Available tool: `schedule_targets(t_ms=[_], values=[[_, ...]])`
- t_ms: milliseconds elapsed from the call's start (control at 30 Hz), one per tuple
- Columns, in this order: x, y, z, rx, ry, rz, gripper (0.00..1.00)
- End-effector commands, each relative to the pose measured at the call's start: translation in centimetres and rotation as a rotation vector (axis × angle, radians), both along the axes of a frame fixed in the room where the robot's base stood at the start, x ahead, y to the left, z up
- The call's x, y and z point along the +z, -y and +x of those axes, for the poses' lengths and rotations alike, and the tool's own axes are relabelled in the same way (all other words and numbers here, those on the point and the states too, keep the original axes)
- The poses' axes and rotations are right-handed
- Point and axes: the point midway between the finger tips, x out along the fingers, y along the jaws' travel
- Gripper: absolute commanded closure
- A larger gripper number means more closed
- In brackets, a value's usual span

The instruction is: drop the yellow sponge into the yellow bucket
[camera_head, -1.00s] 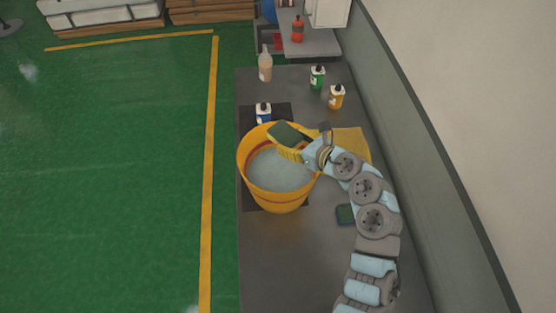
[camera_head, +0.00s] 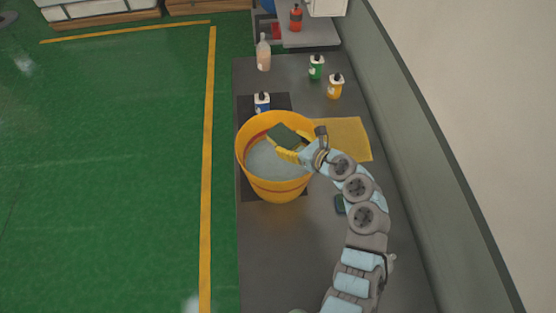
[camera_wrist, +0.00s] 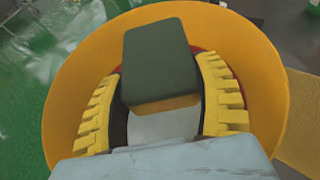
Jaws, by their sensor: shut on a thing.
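The yellow sponge with a dark green top (camera_head: 286,135) is at the mouth of the yellow bucket (camera_head: 277,186). The bucket stands on the dark table and holds greyish water. My gripper (camera_head: 288,147) reaches in from the right, over the bucket's opening. In the wrist view, the sponge (camera_wrist: 160,60) lies between the yellow fingers of my gripper (camera_wrist: 160,100), which is shut on it. The bucket rim (camera_wrist: 62,95) surrounds the sponge and fingers in that view. The sponge's underside is mostly hidden.
A yellow cloth (camera_head: 346,138) lies right of the bucket. A dark green sponge (camera_head: 340,205) lies partly behind my arm. A blue-labelled bottle (camera_head: 262,104) stands behind the bucket. Green (camera_head: 316,68), orange (camera_head: 335,86) and clear (camera_head: 263,54) bottles stand farther back. The table's front is clear.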

Motion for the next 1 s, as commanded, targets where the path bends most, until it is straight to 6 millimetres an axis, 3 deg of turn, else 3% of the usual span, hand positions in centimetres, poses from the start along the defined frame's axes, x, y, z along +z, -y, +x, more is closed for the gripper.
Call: schedule_targets(t_ms=[33,67,100,167,567,1000], values=[[0.0,0.0,0.0,0.000,0.000,0.000,0.44],[0.0,0.0,0.0,0.000,0.000,0.000,0.23],[0.0,0.0,0.0,0.000,0.000,0.000,0.12],[0.0,0.0,0.0,0.000,0.000,0.000,0.00],[0.4,0.9,-0.7,-0.002,0.001,-0.001,0.00],[3.5,6.1,-5.9,-0.001,0.000,-0.003,0.00]])
